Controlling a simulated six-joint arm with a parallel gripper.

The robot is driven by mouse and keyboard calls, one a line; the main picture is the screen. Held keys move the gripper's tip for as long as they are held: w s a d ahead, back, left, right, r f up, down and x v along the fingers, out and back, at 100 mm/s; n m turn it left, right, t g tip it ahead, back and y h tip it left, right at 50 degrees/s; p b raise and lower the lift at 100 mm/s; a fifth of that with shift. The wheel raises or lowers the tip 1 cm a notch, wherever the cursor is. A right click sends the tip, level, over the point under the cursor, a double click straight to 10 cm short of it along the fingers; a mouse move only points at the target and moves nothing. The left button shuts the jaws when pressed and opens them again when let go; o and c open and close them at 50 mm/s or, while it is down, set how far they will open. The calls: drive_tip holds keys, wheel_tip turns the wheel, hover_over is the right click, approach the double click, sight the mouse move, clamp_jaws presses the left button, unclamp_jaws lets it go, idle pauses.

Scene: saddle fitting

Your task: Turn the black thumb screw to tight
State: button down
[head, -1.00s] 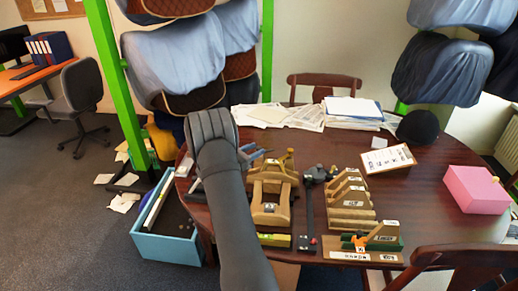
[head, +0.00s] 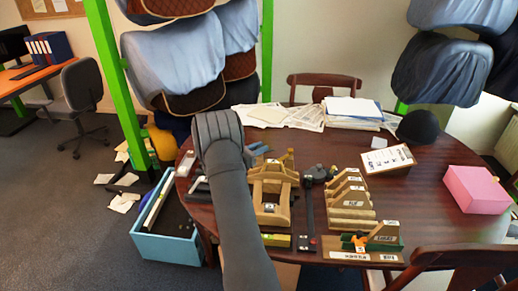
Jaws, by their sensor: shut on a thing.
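My grey arm rises from the bottom edge. My gripper (head: 258,151) shows only in part past the arm's bend, at the back left of the wooden saddle frame (head: 271,189). Its blue-grey fingers are close together beside the frame's back end. What lies between them is too small and hidden to make out. I cannot pick out the black thumb screw for certain. A black bar (head: 307,215) with a dark round head (head: 319,172) lies to the right of the frame, apart from my gripper.
Several wooden arches (head: 352,203) stand in a row on the right. An orange and green piece (head: 375,240) sits at the front. A clipboard (head: 388,159), a pink box (head: 476,189) and a black cap (head: 418,127) lie farther right. The table's (head: 440,205) right part has free room.

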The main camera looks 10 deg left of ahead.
drive_tip(key=shift+m+g+h, duration=0.3)
drive_tip(key=shift+m+g, duration=0.1)
drive_tip(key=m+g+h, duration=0.3)
drive_tip(key=g, duration=0.2)
drive_tip(key=shift+f+m, duration=0.1)
drive_tip(key=shift+m, duration=0.3)
drive_tip(key=shift+m+g+h, duration=0.4)
drive_tip(key=shift+m+g, duration=0.55)
drive_tip(key=shift+g, duration=0.55)
drive_tip(key=shift+m+g+h, duration=0.4)
drive_tip(key=shift+m+g, duration=0.55)
drive_tip(key=shift+g, duration=0.55)
drive_tip(key=shift+m+g, duration=0.3)
drive_tip(key=shift+g, duration=0.2)
drive_tip(key=c, duration=1.3)
unclamp_jaws()
